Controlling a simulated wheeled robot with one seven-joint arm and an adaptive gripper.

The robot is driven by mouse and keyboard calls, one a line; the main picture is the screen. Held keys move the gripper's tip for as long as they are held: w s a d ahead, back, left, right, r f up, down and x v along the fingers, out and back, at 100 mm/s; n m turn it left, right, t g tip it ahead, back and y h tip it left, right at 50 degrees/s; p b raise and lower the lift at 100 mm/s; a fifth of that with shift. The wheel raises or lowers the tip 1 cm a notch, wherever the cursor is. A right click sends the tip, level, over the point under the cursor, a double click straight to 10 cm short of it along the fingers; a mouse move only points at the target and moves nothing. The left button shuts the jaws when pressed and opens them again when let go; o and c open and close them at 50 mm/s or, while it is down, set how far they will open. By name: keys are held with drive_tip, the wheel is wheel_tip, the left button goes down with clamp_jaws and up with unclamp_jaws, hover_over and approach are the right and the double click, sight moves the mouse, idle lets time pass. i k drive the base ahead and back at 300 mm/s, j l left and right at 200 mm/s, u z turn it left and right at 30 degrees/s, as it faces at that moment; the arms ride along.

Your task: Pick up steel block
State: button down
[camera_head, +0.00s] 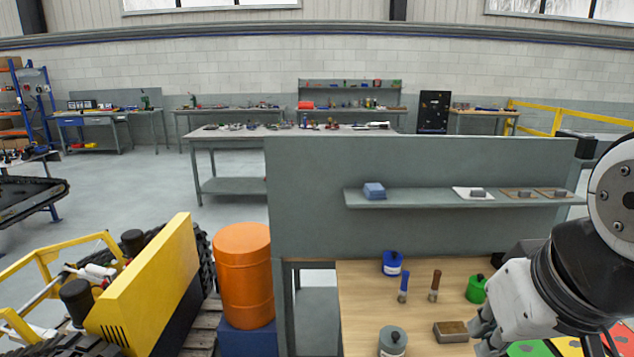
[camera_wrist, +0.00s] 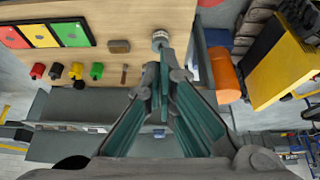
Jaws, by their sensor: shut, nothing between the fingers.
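A grey-sided block with a brownish top (camera_head: 455,331) lies on the wooden bench top, left of my gripper (camera_head: 482,334). It also shows in the wrist view (camera_wrist: 119,46), apart from the fingers. Small grey blocks sit on the wall shelf, one on a white plate (camera_head: 477,193) and two on brown plates (camera_head: 525,193). I cannot tell which of these is the steel block. In the wrist view my gripper (camera_wrist: 162,68) is shut and empty, with its fingers together. In the head view the arm partly hides the right of the bench.
A grey lidded pot (camera_head: 393,342), a blue pot (camera_head: 392,264), a green pot (camera_head: 476,289) and two upright handled tools (camera_head: 403,288) stand on the bench (camera_head: 365,305). The shelf (camera_head: 425,199) also holds a blue block (camera_head: 374,191). An orange drum (camera_head: 243,275) stands left.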

sight(448, 331)
drive_tip(key=z, duration=0.4)
drive_tip(key=i+j+z, duration=0.2)
drive_tip(key=z, duration=0.15)
drive_tip(key=i+j+z, duration=0.2)
drive_tip(key=z, duration=0.2)
